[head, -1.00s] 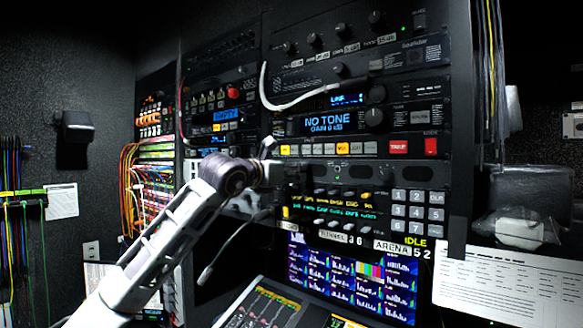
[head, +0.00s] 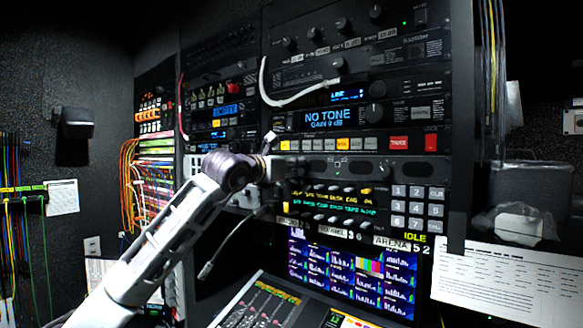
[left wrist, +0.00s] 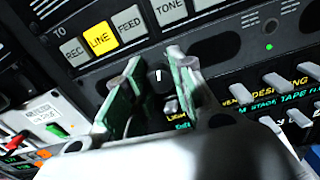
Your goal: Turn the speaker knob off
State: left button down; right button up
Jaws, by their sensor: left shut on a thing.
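The speaker knob (left wrist: 158,77) is a small dark round knob with a white pointer line, which points about upward in the left wrist view. It sits on a black rack panel below the row of buttons. My left gripper (left wrist: 154,66) has its two green-padded fingers on either side of the knob and is shut on it. In the head view my left gripper (head: 277,168) is against the rack panel and hides the knob. My right gripper is not in view.
A row of buttons with a lit LINE button (left wrist: 100,40) lies just above the fingers. A lettered switch panel (head: 330,201) is below right. A NO TONE display (head: 328,118) is above.

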pick_arm(q)
jog(key=shift+r+n+b, duration=0.1)
jog(key=shift+n+b, duration=2)
jog(key=shift+b, duration=0.35)
jog(key=c, duration=1.2)
grip_release()
jog(key=shift+s+a, duration=0.1)
jog(key=shift+s, duration=0.05)
jog(key=shift+v, duration=5.9)
